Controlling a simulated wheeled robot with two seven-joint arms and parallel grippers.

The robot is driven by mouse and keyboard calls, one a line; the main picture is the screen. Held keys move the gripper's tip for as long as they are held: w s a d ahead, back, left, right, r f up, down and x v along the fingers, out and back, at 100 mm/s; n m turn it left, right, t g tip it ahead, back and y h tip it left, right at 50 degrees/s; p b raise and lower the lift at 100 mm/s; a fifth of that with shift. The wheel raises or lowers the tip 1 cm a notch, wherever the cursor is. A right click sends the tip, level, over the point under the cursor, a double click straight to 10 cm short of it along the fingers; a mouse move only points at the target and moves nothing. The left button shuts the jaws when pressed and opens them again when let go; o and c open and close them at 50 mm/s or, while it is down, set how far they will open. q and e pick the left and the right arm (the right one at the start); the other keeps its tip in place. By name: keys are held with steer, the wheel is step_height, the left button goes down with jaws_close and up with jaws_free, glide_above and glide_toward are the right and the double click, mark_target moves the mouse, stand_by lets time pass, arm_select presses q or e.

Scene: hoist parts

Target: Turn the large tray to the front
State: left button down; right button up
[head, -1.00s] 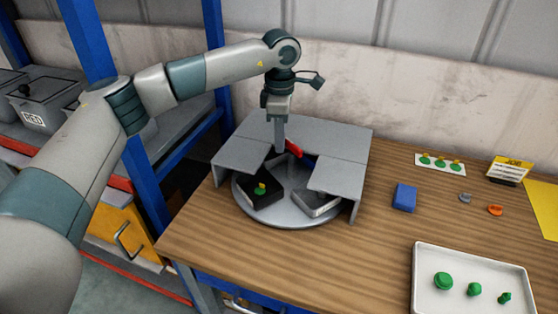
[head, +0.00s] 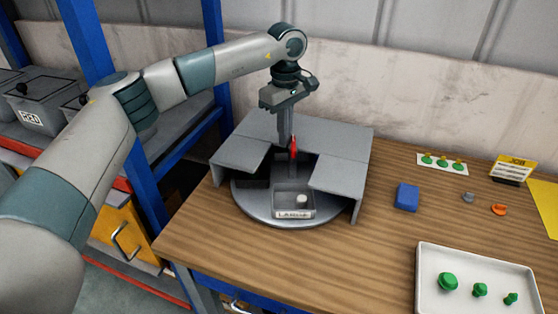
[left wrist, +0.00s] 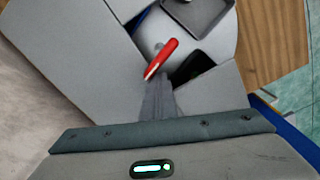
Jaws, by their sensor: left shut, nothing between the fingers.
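The large tray (head: 294,213) is a grey open tray with a front label that seems to read "LARGE". It sits at the front of the round grey turntable (head: 262,212), in the opening of the grey cover, with a small pale piece (head: 301,198) inside. A red handle (head: 294,148) stands near the turntable's middle; it also shows in the left wrist view (left wrist: 161,59). My left gripper (head: 286,143) is shut and empty, pointing down right beside the handle. I cannot tell whether they touch. A dark tray (head: 250,183) is mostly hidden under the cover's left side.
The grey cover (head: 338,145) surrounds the turntable's back and sides. To the right on the wooden table lie a blue block (head: 406,197), a white tray (head: 430,262) with green parts, and small grey and orange pieces. A blue shelf post (head: 105,80) stands at left.

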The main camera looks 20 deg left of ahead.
arm_select(q)
steer(key=m, duration=0.2)
steer(key=shift+w+d+m, duration=0.3)
steer(key=shift+a, duration=0.45)
steer(key=shift+r, duration=0.1)
steer(key=shift+r+p, duration=1.45)
steer(key=shift+r, duration=1.45)
